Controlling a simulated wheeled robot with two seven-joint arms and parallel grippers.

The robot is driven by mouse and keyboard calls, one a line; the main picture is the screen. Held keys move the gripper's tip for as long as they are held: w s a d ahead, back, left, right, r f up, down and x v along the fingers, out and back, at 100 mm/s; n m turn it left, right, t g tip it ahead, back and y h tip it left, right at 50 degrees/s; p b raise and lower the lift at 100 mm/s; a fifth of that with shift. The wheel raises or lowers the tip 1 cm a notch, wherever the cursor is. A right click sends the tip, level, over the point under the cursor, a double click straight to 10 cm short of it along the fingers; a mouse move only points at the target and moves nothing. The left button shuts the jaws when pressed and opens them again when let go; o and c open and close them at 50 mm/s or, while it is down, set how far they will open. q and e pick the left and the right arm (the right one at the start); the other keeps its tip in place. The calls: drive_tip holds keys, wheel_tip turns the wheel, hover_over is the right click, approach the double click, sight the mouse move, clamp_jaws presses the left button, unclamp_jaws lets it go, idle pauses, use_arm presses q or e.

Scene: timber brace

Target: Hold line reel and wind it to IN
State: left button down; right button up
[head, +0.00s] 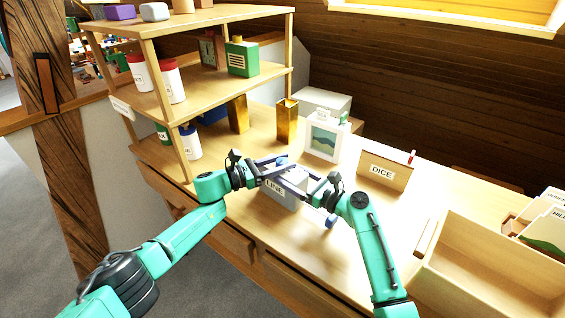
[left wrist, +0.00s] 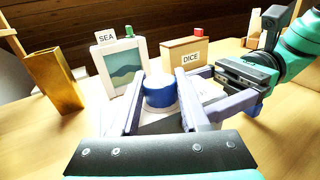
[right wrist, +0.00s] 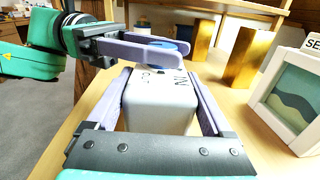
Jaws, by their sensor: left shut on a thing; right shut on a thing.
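The line reel (head: 283,199) is a pale grey box marked LINE on the counter, with a blue knob on top. My right gripper (head: 292,183) is shut on the box, one finger along each side; the right wrist view shows the box (right wrist: 160,100) between its fingers. My left gripper (head: 277,164) is shut on the knob; the left wrist view shows the blue knob with its pale top (left wrist: 160,92) between the fingers. Lettering shows on the box top in the right wrist view, partly covered by my left fingers. I cannot read the knob's setting.
A white picture frame (head: 325,141) and a DICE box (head: 384,171) stand behind the reel. Brass-coloured square vases (head: 287,121) stand near the shelf unit (head: 200,92) at left. An open wooden tray (head: 470,290) is at right. Counter is clear between reel and tray.

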idle(0.4)
use_arm(q)
drive_tip(key=shift+c, duration=2)
unclamp_jaws()
drive_tip(key=v, duration=1.2)
drive_tip(key=shift+a, duration=0.15)
